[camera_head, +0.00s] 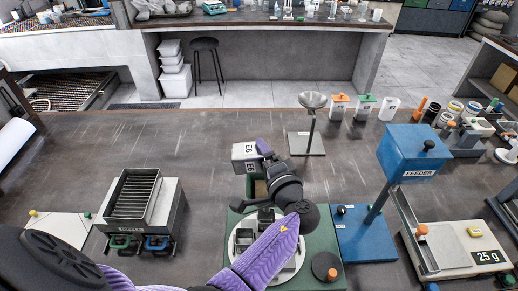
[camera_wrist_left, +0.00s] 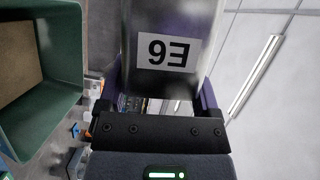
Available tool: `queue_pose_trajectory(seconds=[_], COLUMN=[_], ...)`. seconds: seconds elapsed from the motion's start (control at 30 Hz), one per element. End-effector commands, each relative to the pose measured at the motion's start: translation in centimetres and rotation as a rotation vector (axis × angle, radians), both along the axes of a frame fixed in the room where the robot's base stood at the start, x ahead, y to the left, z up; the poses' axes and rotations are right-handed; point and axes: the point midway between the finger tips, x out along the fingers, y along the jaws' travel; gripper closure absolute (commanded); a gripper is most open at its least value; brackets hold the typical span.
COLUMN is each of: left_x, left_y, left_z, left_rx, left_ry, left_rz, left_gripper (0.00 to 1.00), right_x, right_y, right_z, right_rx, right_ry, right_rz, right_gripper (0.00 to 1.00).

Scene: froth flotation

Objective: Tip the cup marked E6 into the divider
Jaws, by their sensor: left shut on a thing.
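The cup marked E6 (camera_head: 243,152) is a metallic, boxy cup with white labels, held above the table in the head view. My left gripper (camera_head: 264,152) is shut on it. In the left wrist view the cup (camera_wrist_left: 168,20) sits between the purple fingers, its label upside down in the picture. Its inside is hidden. The divider (camera_head: 133,197) is a slotted metal box at the left of the table, with green and blue handled trays under it. The cup is to its right, well apart. My right gripper is not in view.
A green-based machine (camera_head: 236,213) with a round plate stands below my left arm. Table between cup and divider looks clear.

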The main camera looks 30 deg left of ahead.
Motion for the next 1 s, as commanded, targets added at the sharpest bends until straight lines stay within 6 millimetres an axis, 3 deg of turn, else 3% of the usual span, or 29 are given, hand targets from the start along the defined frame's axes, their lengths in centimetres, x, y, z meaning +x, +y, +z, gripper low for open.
queue_pose_trajectory(seconds=[0.53,0.8,1.0], left_x=[-1.3,-2.6,-2.7], left_y=[2.0,4.2,4.5], left_z=[3.5,2.6,2.4], left_rx=[-0.771,-1.179,-1.247], left_ry=[-0.475,-0.727,-0.768], left_rz=[0.001,0.000,-0.001], left_gripper=[0.97,0.97,0.97], right_x=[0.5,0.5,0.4], right_y=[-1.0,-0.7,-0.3], right_z=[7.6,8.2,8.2], right_rx=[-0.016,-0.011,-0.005], right_ry=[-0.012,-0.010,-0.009], right_rz=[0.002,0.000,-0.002], right_gripper=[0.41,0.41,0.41])
